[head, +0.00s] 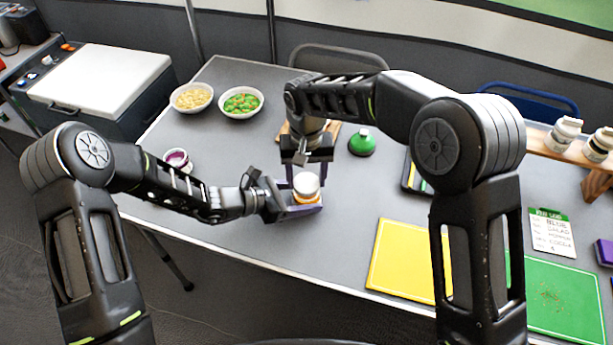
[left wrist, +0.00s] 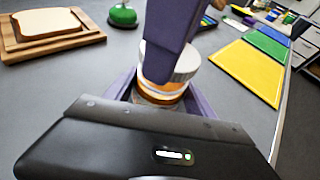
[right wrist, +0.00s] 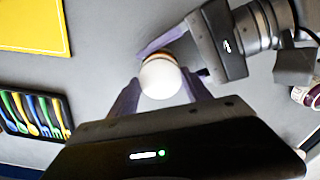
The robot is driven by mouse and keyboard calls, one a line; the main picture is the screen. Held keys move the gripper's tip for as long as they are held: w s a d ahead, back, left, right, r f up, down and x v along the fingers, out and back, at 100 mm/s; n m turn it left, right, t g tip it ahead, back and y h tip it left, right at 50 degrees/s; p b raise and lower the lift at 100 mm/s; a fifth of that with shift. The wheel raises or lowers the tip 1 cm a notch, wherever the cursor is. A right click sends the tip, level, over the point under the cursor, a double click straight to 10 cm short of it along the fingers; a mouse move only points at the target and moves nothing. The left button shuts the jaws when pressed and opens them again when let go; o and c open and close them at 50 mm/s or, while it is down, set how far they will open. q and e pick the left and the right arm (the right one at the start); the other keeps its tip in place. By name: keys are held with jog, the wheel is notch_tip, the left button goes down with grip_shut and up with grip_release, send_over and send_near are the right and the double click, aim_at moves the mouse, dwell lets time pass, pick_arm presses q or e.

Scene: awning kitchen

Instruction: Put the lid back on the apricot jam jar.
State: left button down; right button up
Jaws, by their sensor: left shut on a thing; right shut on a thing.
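The apricot jam jar (head: 305,200) stands upright near the table's front edge, with orange contents; it also shows in the left wrist view (left wrist: 158,94). My left gripper (head: 298,210) is shut around its lower part from the left. The white lid (head: 306,184) is directly above the jar's mouth, in line with it and roughly level. My right gripper (head: 307,178) reaches down from above and is shut on the lid, which also shows in the right wrist view (right wrist: 161,79). Fingers hide part of the rim, so I cannot tell whether the lid is fully seated.
A green bell (head: 362,144) and a board with bread (left wrist: 50,28) stand behind. A jar with purple contents (head: 177,158) is at the left, two bowls (head: 241,102) further back. A yellow cutting board (head: 405,262) lies at the right. The grey table between is clear.

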jog(key=shift+f, duration=0.55)
